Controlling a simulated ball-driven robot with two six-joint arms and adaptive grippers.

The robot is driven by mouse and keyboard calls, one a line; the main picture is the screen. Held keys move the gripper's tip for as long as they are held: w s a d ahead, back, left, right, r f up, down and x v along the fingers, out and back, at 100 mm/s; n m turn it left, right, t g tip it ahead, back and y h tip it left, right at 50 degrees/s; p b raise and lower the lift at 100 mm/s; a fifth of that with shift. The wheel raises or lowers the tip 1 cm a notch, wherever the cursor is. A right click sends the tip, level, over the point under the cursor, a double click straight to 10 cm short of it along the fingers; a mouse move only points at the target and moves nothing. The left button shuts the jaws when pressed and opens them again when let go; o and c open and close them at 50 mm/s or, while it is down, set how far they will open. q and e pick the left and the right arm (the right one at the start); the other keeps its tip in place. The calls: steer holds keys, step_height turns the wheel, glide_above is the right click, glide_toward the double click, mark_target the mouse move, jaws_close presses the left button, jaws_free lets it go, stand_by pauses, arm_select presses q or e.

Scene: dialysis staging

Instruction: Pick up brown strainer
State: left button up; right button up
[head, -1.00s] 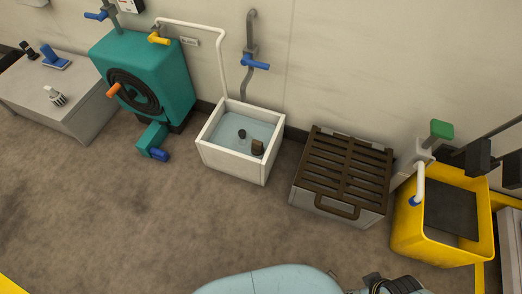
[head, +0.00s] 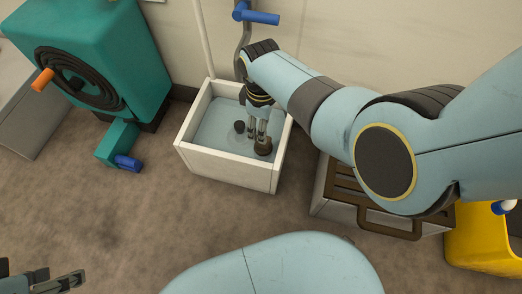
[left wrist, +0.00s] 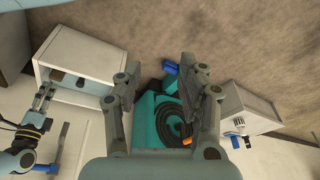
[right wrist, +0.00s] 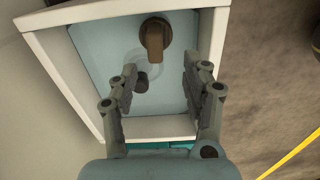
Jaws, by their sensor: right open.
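The brown strainer (head: 264,147), a small brown cylinder-like piece, is in the water of the white basin (head: 225,168). It also shows in the right wrist view (right wrist: 155,38), just beyond the fingertips. My right gripper (head: 257,138) is open and reaches down into the basin beside the strainer; in the head view its fingers partly overlap it. I cannot tell whether they touch. A small dark round piece (head: 239,126) lies left of the strainer, and shows near my right fingers (right wrist: 141,82). My left gripper (head: 62,280) is open and empty, low at the left, away from the basin.
The basin's raised walls surround my right gripper. A teal machine (head: 95,50) with a coiled hose stands to the left. A grated box (head: 375,218) and a yellow bin (head: 485,245) stand right, partly behind my right arm. A blue-handled tap (head: 258,17) is above the basin.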

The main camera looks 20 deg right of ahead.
mark_target(263, 146)
steer(key=shift+s+f+b, duration=0.15)
steer(key=shift+f+b, duration=0.15)
steer(key=shift+f, duration=0.75)
steer(key=f+b, duration=0.3)
steer(key=shift+w+d, duration=0.2)
steer(key=shift+d, duration=0.1)
steer(key=shift+f+b, duration=0.5)
steer(key=shift+b, duration=0.25)
steer(key=shift+f+b, duration=0.4)
arm_select(q)
step_height(263, 146, down, 6)
steer(key=w+t, duration=0.2)
steer(key=t, duration=0.5)
steer(key=shift+w+d+f+h, duration=0.25)
steer(key=shift+w+d+h, duration=0.05)
steer(key=shift+d, duration=0.15)
arm_select(e)
steer(key=shift+f, duration=0.1)
steer(key=shift+w, duration=0.1)
jaws_close()
